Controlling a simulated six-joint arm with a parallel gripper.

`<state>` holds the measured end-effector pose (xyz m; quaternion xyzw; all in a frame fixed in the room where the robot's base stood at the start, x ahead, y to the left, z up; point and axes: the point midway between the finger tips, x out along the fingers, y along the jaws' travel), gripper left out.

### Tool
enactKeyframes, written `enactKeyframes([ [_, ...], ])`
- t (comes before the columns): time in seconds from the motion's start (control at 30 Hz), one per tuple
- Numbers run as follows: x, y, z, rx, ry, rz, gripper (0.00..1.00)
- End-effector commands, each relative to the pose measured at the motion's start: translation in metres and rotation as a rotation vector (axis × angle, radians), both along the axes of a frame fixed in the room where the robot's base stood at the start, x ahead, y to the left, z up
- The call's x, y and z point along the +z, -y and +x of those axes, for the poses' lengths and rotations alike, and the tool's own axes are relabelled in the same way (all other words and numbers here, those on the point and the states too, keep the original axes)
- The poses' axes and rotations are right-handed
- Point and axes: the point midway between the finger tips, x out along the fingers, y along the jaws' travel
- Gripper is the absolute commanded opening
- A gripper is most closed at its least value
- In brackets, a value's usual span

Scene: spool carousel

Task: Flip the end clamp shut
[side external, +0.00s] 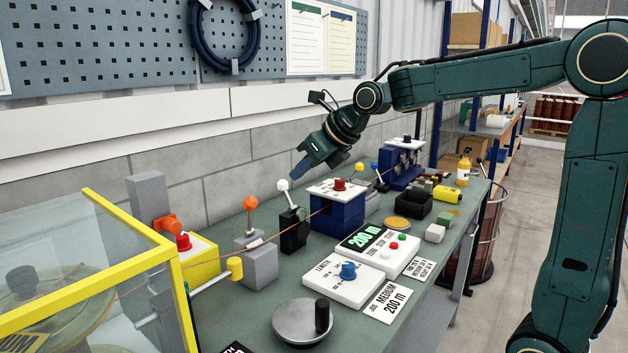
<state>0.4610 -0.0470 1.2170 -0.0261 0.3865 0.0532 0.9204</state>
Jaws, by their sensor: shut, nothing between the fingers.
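No label marks the end clamp, so I cannot tell for sure which device it is. A black block (292,232) carries an upright lever with a white knob (283,185). To its left, a grey block (262,268) carries a lever with an orange knob (250,203), also standing up. A thin reddish wire (270,236) passes along these devices. My gripper (299,172) is shut and empty, with its blue fingertips above and slightly right of the white knob, apart from it in the picture.
A blue box (338,218) with a red button stands right of the black block. A yellow-framed clear guard (95,265) fills the left front. A white dial panel (340,285), a counter panel (375,245) and a grey handwheel (300,322) sit in front. Blue machinery (400,165) stands behind right.

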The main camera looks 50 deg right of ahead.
Motion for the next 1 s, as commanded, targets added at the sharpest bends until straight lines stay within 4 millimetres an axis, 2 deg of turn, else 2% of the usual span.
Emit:
enactKeyframes([
  [0.47,-0.0011,0.0001,-0.0007,0.075,0.007,-0.073,0.00],
  [1.0,-0.0045,0.0004,-0.0048,0.460,0.046,-0.447,0.00],
])
